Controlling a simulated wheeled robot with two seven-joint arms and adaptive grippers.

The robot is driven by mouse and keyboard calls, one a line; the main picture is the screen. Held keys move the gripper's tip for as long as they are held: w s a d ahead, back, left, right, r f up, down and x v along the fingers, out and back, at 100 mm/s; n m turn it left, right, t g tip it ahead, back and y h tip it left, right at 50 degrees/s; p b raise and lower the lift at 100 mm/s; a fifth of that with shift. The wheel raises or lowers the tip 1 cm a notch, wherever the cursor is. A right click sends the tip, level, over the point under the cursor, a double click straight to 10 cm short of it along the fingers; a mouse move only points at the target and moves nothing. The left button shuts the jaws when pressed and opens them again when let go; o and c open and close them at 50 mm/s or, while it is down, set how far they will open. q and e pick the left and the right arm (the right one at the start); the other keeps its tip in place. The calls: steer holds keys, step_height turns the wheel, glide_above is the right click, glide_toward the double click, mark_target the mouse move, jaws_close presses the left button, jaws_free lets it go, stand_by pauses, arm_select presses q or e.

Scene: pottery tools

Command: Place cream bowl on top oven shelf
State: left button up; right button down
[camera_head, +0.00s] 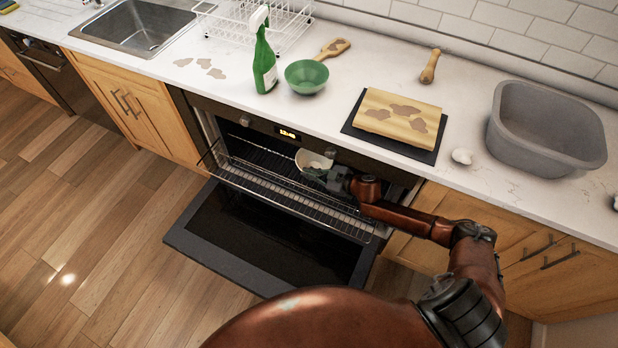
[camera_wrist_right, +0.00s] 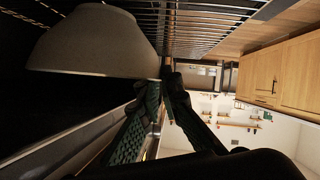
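The cream bowl (camera_head: 307,159) is upright at the oven mouth, over the pulled-out wire shelf (camera_head: 262,184). In the right wrist view the picture is turned over, so the bowl (camera_wrist_right: 95,45) appears upside down with the shelf bars (camera_wrist_right: 205,22) above it. My right gripper (camera_head: 327,175) reaches in from the right at the bowl's near right rim. Its green-padded fingers (camera_wrist_right: 163,83) are close together at the rim and appear to pinch it. Whether the bowl's base touches the shelf is hard to tell. My left gripper is not in view.
The oven door (camera_head: 215,258) hangs open below the shelf. The counter above holds a green bowl (camera_head: 306,77), a green spray bottle (camera_head: 264,62), a wooden board (camera_head: 397,117) on a dark mat, and a grey basin (camera_head: 545,128). The shelf's left part is clear.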

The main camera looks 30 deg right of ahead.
step_height(320, 180, down, 4)
steer(key=shift+r+b, duration=0.25)
steer(key=shift+b, duration=0.45)
steer(key=shift+r, duration=0.15)
steer(key=c, duration=2.6)
jaws_free()
steer(key=o, duration=0.4)
steer(key=shift+o, duration=0.2)
steer(key=shift+s, duration=0.1)
steer(key=p+v, duration=0.3)
steer(key=v, duration=0.9)
steer(key=shift+p, duration=0.35)
